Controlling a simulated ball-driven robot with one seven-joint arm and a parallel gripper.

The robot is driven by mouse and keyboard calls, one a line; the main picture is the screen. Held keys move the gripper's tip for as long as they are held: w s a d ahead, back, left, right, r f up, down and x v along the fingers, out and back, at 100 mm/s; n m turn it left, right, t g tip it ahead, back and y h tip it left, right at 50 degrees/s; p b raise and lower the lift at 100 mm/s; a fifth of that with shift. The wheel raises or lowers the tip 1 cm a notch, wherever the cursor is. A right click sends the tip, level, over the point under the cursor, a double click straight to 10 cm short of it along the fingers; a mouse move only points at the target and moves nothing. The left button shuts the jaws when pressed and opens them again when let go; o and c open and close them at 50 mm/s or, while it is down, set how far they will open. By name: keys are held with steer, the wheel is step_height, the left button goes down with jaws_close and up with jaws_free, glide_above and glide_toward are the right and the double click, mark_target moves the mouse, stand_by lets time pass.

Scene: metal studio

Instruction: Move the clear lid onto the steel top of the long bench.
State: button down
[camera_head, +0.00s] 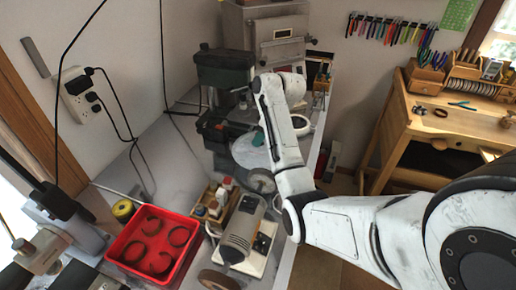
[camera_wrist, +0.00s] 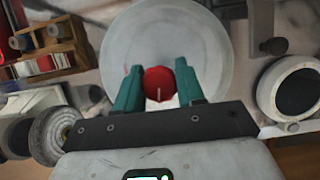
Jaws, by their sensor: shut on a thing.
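The clear lid (camera_wrist: 205,32) is a pale round disc with a red knob (camera_wrist: 158,84) at its middle. In the head view the lid (camera_head: 246,155) is over the long bench, partly hidden by my arm. My gripper (camera_wrist: 158,75) has its teal fingers shut on the red knob, one on each side. It also shows in the head view (camera_head: 259,139), above the lid. The long bench's grey steel top (camera_head: 160,163) runs along the wall. I cannot tell whether the lid touches it.
A bench grinder (camera_head: 243,228) and a wooden box of small items (camera_head: 215,205) stand close in front of the lid. A red tray (camera_head: 150,246) holds several dark rings. A dark green machine (camera_head: 222,68) stands behind. Bare steel shows at the left along the wall.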

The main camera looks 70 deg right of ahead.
mark_target(261, 146)
steer(key=shift+f+p, duration=0.3)
steer(key=shift+f, duration=2.15)
steer(key=c, duration=0.7)
jaws_free()
